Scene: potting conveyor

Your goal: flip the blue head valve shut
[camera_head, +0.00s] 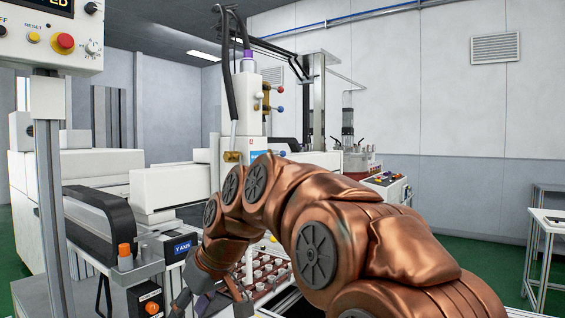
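My gripper (205,298) is low in the picture, left of centre, well below and apart from the valve. Its fingertips are partly cut off by the bottom edge, so its opening is unclear.
My copper arm fills the lower centre and right. A tray of small red-and-white parts (268,268) lies behind it. A control panel (52,35) on a post stands at the left, and a white table (548,220) at the right. Space right of the head's levers looks clear.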

